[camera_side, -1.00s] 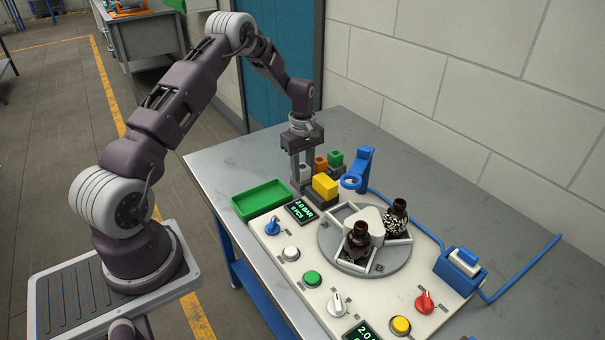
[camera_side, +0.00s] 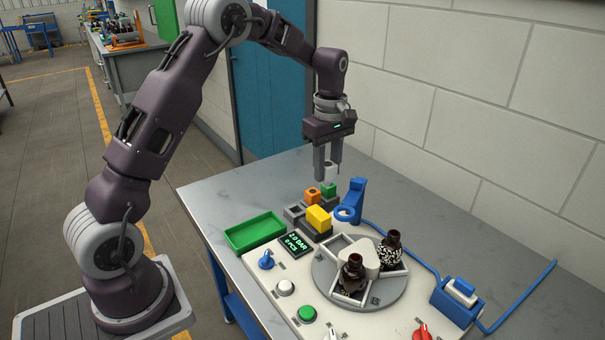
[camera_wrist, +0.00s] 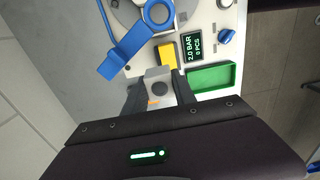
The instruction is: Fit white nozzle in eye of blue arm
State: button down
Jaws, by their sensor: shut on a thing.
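My gripper (camera_side: 327,174) is shut on the white nozzle (camera_side: 331,169) and holds it in the air above the grey rack. The blue arm (camera_side: 357,194) stands on the table to the right of and below my gripper. Its ring-shaped eye (camera_side: 345,214) is empty. In the wrist view the eye (camera_wrist: 157,12) lies beyond the nozzle, near the top edge.
A green tray (camera_side: 255,233) lies to the left. A turntable (camera_side: 325,275) carries dark bottles (camera_side: 353,275).

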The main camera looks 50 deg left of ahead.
jog(key=s+d+r, duration=0.2)
jog(key=d+r, duration=0.3)
jog(key=d, duration=0.4)
jog(key=shift+a+f, duration=0.1)
jog(key=shift+f, duration=2.65)
jog(key=shift+f, duration=1.15)
jog(key=c, duration=0.5)
grip_release()
jog(key=shift+r, duration=3)
jog(key=shift+r, duration=0.1)
